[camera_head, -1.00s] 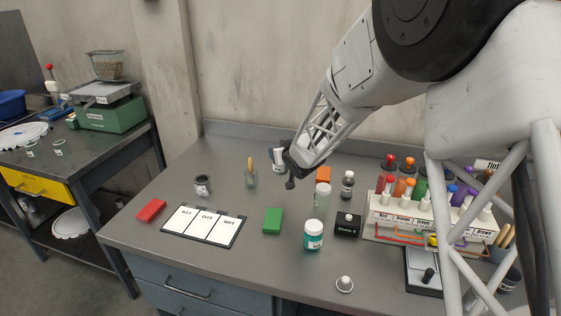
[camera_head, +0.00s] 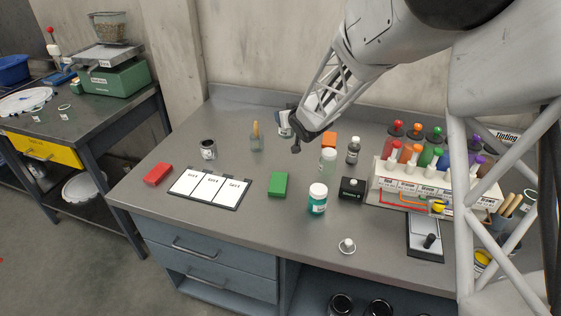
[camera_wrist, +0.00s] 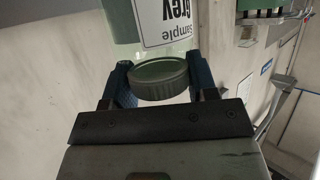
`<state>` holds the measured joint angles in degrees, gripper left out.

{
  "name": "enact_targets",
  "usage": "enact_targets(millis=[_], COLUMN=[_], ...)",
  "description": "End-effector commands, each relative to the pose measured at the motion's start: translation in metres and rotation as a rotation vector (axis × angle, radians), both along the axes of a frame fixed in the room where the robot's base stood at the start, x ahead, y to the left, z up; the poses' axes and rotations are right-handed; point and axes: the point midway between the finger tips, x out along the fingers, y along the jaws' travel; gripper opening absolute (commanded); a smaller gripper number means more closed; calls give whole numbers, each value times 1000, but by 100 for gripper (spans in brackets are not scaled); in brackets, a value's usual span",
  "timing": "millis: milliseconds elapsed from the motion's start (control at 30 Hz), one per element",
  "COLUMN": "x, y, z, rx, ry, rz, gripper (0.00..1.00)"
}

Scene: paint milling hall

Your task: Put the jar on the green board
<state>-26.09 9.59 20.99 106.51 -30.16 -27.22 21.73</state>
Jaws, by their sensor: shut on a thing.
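My gripper (camera_head: 293,128) is over the back of the grey bench, shut on a jar (camera_head: 284,122) that mostly hides behind it in the head view. In the wrist view my fingers (camera_wrist: 162,82) close on both sides of the grey-green lid of this jar (camera_wrist: 120,18). Its white label reads "Sample Grey", upside down in that view. I cannot tell whether its base touches the bench. The green board (camera_head: 278,184), a small flat rectangle, lies nearer the front, with nothing on it.
A white three-panel card (camera_head: 209,188) and red block (camera_head: 158,174) lie left of the green board. A teal-filled jar (camera_head: 317,200), clear jar (camera_head: 327,161) and black box (camera_head: 351,190) stand right. A brush bottle (camera_head: 256,141) stands left of my gripper. A rack (camera_head: 420,195) fills the right.

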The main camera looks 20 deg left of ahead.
Motion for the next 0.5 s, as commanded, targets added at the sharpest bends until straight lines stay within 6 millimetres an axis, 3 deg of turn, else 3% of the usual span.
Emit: enact_targets(millis=[267,500], x=[-39,-87], y=[-12,-27], z=[1,0], rx=[0,0], ry=[1,0], rz=[12,27], gripper=[21,21])
